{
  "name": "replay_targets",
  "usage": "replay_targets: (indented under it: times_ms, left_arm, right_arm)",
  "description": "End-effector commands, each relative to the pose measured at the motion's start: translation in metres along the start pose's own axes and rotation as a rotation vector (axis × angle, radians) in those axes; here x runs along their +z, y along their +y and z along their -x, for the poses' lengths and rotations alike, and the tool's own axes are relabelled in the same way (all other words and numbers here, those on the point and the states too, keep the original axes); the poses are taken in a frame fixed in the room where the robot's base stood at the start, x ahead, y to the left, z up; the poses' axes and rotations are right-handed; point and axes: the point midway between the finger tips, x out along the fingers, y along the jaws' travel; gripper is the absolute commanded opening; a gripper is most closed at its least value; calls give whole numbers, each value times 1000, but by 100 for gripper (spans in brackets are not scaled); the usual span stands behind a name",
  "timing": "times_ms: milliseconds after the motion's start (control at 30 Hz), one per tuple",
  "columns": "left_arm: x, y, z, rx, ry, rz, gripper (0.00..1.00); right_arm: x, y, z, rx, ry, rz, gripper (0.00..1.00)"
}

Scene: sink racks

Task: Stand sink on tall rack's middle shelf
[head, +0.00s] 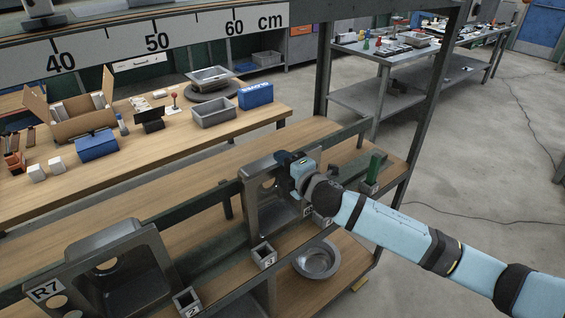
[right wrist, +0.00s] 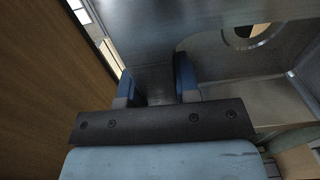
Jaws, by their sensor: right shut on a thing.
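A grey metal sink (head: 262,207) is upright on its edge at the rack's wooden shelf (head: 180,238), with its bowl and drain hole facing the front right. My right gripper (head: 293,164) is shut on its upper right edge. In the right wrist view the blue fingers (right wrist: 154,78) pinch the rim of the sink (right wrist: 225,60), and its round drain hole shows at the upper right. I cannot tell whether the sink's lower edge rests fully on the shelf. My left gripper is not in view.
Another dark sink (head: 135,268) stands at the left, near label R7 (head: 45,291). Small numbered sockets (head: 263,256) line the shelf's front. A round basin (head: 316,262) lies lower down. A green block (head: 374,167) stands at right. Rack posts (head: 421,105) frame the shelf.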

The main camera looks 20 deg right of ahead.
Motion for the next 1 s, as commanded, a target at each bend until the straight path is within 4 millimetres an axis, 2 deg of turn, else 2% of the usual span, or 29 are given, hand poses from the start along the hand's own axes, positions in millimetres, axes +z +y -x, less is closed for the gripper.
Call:
replay_targets:
  times_ms: [467, 500, 600, 633, 1000]
  left_arm:
    - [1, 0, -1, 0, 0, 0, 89]
    - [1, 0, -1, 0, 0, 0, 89]
    - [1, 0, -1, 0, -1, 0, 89]
    - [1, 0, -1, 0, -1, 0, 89]
    - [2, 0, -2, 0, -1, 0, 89]
  right_arm:
    - [0, -3, 0, -1, 0, 0, 0]
    - [0, -3, 0, -1, 0, 0, 32]
    - [0, -4, 0, -2, 0, 0, 55]
    - [0, -4, 0, -1, 0, 0, 59]
    - [0, -6, 7, -4, -1, 0, 59]
